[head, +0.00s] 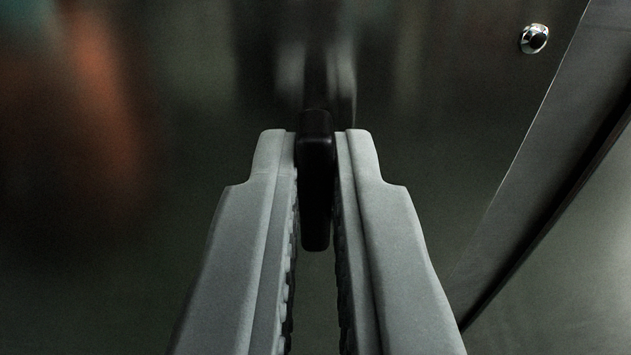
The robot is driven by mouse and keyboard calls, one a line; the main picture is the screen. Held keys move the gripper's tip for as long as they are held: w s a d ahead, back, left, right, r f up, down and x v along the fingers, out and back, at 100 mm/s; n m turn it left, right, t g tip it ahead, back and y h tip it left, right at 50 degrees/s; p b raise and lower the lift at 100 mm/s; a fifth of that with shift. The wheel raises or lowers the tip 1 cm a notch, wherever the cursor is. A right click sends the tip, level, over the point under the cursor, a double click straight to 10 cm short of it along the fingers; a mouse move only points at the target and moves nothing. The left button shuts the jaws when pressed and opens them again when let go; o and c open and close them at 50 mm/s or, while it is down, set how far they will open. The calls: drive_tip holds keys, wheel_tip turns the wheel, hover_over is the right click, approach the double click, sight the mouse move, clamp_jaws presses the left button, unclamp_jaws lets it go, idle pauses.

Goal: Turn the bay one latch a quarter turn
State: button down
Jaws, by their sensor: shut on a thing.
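A small black latch handle (316,190) stands out from a dark, shiny metal panel in the middle of the head view. It looks upright, its long side running up and down in the picture. My gripper (316,150) has its two grey fingers on either side of the handle, shut on it near the fingertips. The handle's sides are partly hidden by the fingers. No label shows that tells which bay this is.
The metal panel (450,110) fills most of the view and reflects my fingers and a blurred orange patch. A round chrome fastener (534,38) sits at the upper right. A slanting panel edge with a dark gap (560,210) runs down the right side.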

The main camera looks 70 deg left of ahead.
drive_tip(key=shift+m, duration=0.3)
drive_tip(key=m, duration=0.4)
drive_tip(key=shift+w, duration=0.1)
drive_tip(key=m, duration=0.4)
drive_tip(key=shift+f+m, duration=0.1)
drive_tip(key=shift+m, duration=0.3)
drive_tip(key=shift+w+d+f+m, duration=0.1)
drive_tip(key=shift+f+m, duration=0.05)
drive_tip(key=shift+m, duration=4.05)
drive_tip(key=c, duration=1.5)
unclamp_jaws()
drive_tip(key=shift+c, duration=0.2)
